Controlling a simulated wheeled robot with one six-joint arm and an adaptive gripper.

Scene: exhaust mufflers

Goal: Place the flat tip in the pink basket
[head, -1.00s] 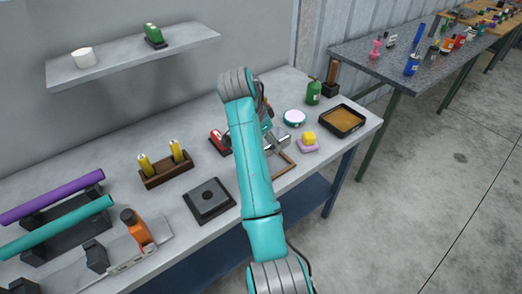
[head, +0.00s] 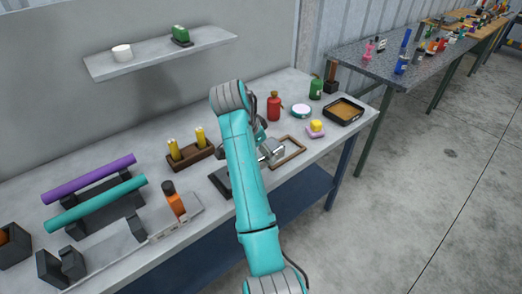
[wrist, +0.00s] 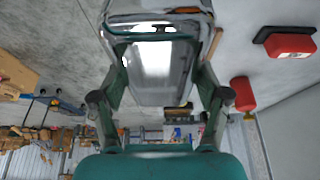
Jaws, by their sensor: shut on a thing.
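My gripper (wrist: 158,62) is shut on a shiny silver metal piece, likely the flat tip (wrist: 152,75), seen between the two fingers in the wrist view. In the head view the silver flat tip (head: 271,151) shows beside my teal arm, over or near a wooden frame on the workbench; I cannot tell its height. My arm hides part of the gripper there. I cannot make out a pink basket. A small pink-lilac tray (head: 315,134) with a yellow block (head: 316,126) stands to the right of the tip.
A wooden frame (head: 300,145), red bottle (head: 274,107), round white-topped dish (head: 301,111), green bottle (head: 316,89) and black tray (head: 358,112) are near the gripper. A black plate (head: 219,178) is partly behind my arm. A second table (head: 380,58) stands at the right, with floor between.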

